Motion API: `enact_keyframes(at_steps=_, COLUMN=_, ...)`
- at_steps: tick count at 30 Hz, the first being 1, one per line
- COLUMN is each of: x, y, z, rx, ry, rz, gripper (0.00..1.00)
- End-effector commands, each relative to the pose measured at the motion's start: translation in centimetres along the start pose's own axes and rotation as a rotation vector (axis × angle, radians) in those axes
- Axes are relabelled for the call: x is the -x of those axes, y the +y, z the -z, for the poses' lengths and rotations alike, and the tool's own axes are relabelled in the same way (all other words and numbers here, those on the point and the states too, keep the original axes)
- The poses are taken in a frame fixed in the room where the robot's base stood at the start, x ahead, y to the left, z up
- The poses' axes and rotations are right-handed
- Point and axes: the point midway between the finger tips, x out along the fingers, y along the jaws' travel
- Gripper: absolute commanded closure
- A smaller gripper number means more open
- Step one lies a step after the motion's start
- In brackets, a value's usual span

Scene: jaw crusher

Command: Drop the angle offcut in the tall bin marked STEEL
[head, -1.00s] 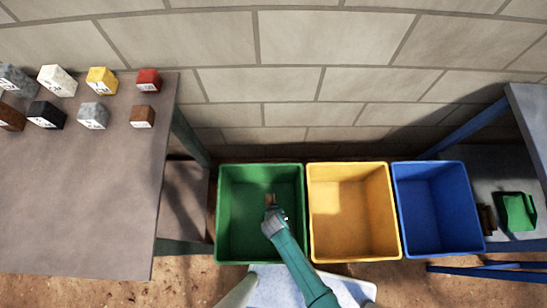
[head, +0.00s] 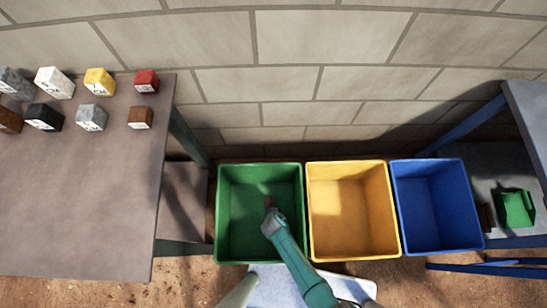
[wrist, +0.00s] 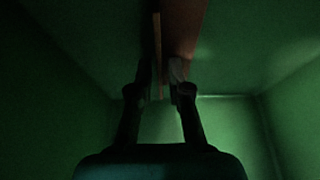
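The angle offcut (wrist: 180,35) is a rust-brown piece with a long straight edge in the wrist view. Its near end sits between the fingertips of my gripper (wrist: 160,92), which looks shut on it. In the head view my gripper (head: 270,211) points down inside the green bin (head: 235,195), and only a small brown bit of the offcut (head: 267,201) shows at its tip. Green walls surround the fingers in the wrist view. No STEEL marking is readable on the green, yellow (head: 350,200) or blue bin (head: 435,195); their front faces are hidden.
A table (head: 80,190) at the left holds several labelled blocks in two rows. A blue-legged bench (head: 528,110) stands at the right, with a green object (head: 516,208) and a dark brown piece low beside it. A block wall (head: 330,90) closes the back.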

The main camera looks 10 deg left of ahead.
Motion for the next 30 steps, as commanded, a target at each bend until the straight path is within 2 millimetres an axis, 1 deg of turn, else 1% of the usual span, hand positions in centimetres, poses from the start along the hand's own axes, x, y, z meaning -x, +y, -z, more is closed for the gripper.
enact_keyframes(at_steps=10, x=0.1, y=0.0, z=0.0, rx=0.0, ry=0.0, rz=0.0, gripper=0.69)
enact_keyframes(at_steps=14, x=0.6, y=0.0, z=0.0, rx=0.001, ry=0.0, rz=0.0, gripper=0.69)
enact_keyframes(at_steps=20, x=2.6, y=0.0, z=0.0, rx=0.001, ry=0.001, rz=0.001, gripper=0.69)
enact_keyframes(at_steps=30, x=7.6, y=0.0, z=-0.1, rx=0.002, ry=0.001, rz=0.001, gripper=0.69)
